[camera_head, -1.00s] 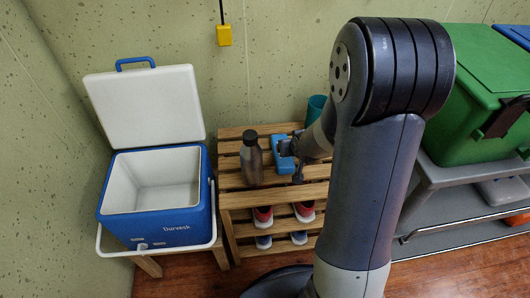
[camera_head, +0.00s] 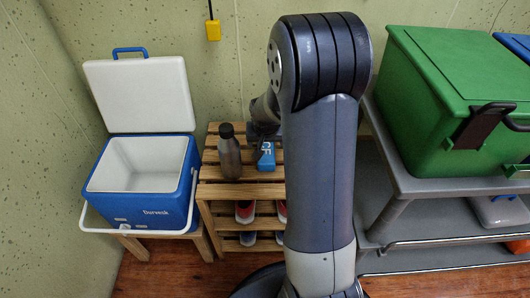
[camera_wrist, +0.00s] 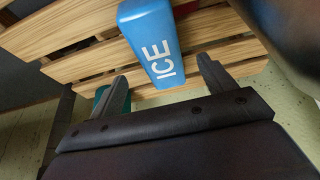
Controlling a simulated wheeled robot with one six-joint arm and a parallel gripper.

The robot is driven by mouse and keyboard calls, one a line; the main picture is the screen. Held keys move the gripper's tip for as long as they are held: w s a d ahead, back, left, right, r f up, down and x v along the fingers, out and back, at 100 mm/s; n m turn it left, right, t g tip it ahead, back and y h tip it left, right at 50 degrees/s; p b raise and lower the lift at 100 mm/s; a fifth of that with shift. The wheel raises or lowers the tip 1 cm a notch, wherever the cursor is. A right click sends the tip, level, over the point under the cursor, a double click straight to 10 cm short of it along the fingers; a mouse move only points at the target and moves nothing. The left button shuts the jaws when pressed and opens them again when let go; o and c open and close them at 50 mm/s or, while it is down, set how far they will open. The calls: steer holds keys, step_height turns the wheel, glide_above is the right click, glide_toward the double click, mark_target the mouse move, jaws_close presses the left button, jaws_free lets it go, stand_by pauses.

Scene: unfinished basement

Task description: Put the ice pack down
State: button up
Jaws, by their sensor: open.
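The blue ice pack (camera_head: 266,158) rests on the top slats of the wooden rack (camera_head: 240,191), just right of a dark metal bottle (camera_head: 229,155). In the wrist view the ice pack (camera_wrist: 150,38) shows white "ICE" lettering and lies over the light wood slats. My gripper (camera_wrist: 162,70) is open, with one finger on each side of the pack's near end and a visible gap to both. In the head view my gripper (camera_head: 262,135) is just behind the pack, partly hidden by my arm.
An open blue and white cooler (camera_head: 145,175) stands left of the rack. Shoes (camera_head: 245,211) sit on the rack's lower shelf. A green bin (camera_head: 450,105) stands on a grey cart (camera_head: 400,184) at right. A teal object (camera_wrist: 116,101) shows beside the left finger.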

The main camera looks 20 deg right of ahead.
mark_target(266, 147)
steer(key=shift+b+x, duration=0.8)
steer(key=shift+x, duration=2.25)
steer(key=shift+w+r, duration=0.1)
steer(key=shift+w, duration=0.05)
steer(key=shift+c, duration=0.4)
